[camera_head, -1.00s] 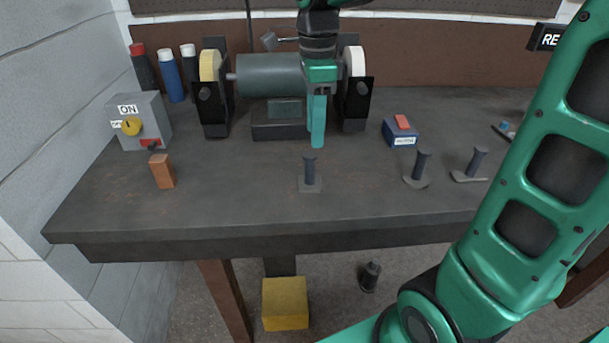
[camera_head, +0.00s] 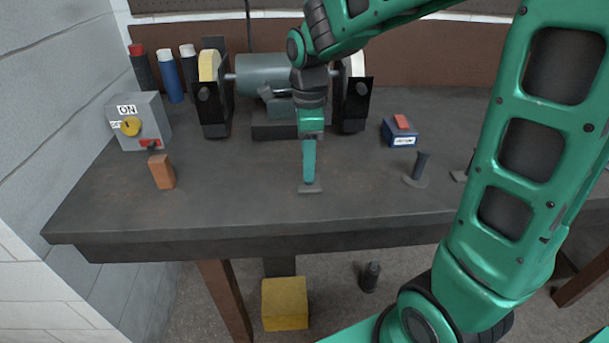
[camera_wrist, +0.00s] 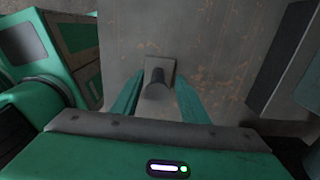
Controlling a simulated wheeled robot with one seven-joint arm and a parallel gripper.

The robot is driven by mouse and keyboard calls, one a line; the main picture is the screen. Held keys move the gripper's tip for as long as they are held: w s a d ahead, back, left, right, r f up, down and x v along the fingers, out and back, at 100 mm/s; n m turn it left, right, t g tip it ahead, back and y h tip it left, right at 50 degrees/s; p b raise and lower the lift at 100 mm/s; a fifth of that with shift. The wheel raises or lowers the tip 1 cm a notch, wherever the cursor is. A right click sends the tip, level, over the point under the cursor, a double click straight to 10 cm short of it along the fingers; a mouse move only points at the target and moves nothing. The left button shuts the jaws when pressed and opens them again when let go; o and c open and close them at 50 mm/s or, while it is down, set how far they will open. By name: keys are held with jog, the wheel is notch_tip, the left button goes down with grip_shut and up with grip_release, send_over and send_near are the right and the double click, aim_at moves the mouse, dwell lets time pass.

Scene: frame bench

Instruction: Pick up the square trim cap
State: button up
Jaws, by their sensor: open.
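The square trim cap (camera_head: 311,190) sits on the bench near its front edge, mostly hidden behind my gripper in the head view. In the wrist view the cap (camera_wrist: 161,65) shows as a square grey plate with a dark round stem (camera_wrist: 157,84) standing up from it. My gripper (camera_head: 309,180) is low over the cap, pointing down. In the wrist view my gripper (camera_wrist: 157,92) is open, with one finger on each side of the stem. I cannot tell whether the fingers touch it.
A bench grinder (camera_head: 272,75) stands behind my gripper. A round-based stemmed piece (camera_head: 417,170) stands to the right, another partly behind my arm. An orange block (camera_head: 162,171) and a switch box (camera_head: 140,122) are at left, a blue box (camera_head: 400,132) at right.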

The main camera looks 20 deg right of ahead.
jog(key=shift+f, duration=0.6)
jog(key=c, duration=1)
